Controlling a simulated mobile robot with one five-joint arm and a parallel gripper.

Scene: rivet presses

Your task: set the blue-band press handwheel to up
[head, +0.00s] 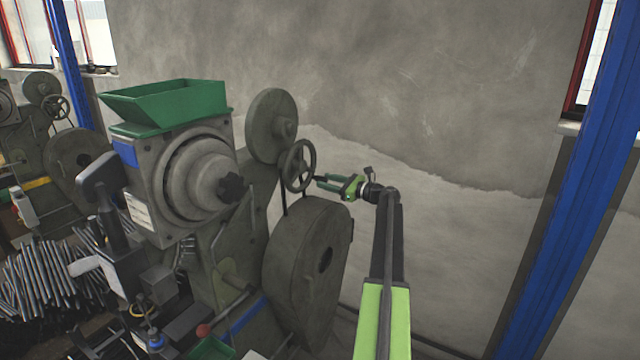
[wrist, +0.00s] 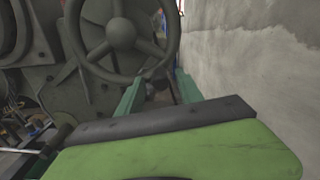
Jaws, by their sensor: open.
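The blue-band press (head: 215,240) is the large grey-green machine left of centre in the head view, with a blue band (head: 248,318) low on its body. Its spoked handwheel (head: 297,165) sticks out on the right side, and it fills the upper left of the wrist view (wrist: 120,32). My gripper (head: 322,182) is just right of the handwheel's lower rim, with its fingers pointing left at it. In the wrist view my open fingers (wrist: 158,88) reach toward the lower rim, one on each side. I cannot tell whether they touch it. The handwheel's setting cannot be read.
A large round guard (head: 308,255) stands just below my gripper. A green hopper (head: 165,105) tops the press. Another press with a yellow band (head: 38,183) stands at far left. A blue post (head: 565,220) and a grey wall (head: 430,90) lie right and behind. Air right of my arm looks free.

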